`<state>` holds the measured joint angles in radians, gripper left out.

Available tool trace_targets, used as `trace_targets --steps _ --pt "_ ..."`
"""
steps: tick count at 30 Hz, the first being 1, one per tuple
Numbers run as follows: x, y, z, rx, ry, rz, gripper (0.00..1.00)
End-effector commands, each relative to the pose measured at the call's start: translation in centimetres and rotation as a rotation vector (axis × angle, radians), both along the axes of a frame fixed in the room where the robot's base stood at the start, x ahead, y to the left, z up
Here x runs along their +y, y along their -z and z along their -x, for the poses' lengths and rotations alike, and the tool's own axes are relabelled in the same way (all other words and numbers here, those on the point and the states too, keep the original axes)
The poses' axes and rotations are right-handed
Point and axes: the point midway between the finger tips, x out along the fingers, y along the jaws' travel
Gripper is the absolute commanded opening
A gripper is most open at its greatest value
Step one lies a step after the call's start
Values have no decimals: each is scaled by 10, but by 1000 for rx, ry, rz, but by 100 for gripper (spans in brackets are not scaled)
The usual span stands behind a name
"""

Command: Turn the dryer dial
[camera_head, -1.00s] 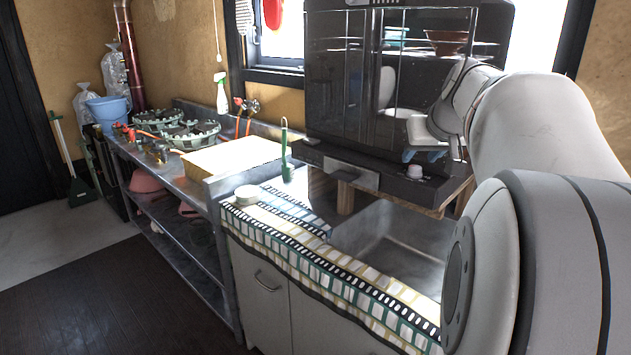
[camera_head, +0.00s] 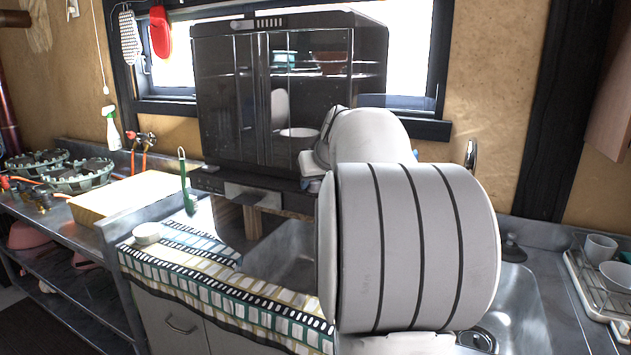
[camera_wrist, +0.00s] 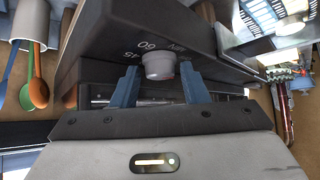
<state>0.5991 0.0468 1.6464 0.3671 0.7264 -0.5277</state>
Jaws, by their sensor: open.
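The dryer (camera_head: 290,95) is a dark cabinet with clear doors, and dishes show inside it. It stands at the back of the sink counter. Its dial (camera_wrist: 158,66) is a small pale grey round knob on the dark base, with printed numbers around it, in the wrist view. My gripper (camera_wrist: 160,74) is open, with one blue finger on each side of the dial. The wrist view does not show clearly whether the fingers touch it. In the head view my arm hides the dial and most of my gripper.
A sink with a patterned cloth (camera_head: 215,285) along its front edge lies below the dryer. A yellowish board (camera_head: 130,195) and gas burners (camera_head: 80,175) are at left. A dish rack (camera_head: 595,290) stands at right.

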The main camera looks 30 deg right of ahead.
Motion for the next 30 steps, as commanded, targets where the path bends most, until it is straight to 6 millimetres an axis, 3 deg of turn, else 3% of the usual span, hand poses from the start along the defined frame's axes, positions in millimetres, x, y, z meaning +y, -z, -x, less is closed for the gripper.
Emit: trace_targets --steps 12,22,30 --pt "1 0 0 1 -1 0 10" --pt "2 -1 0 2 35 -1 9" --pt "4 -2 -1 2 176 1 9"
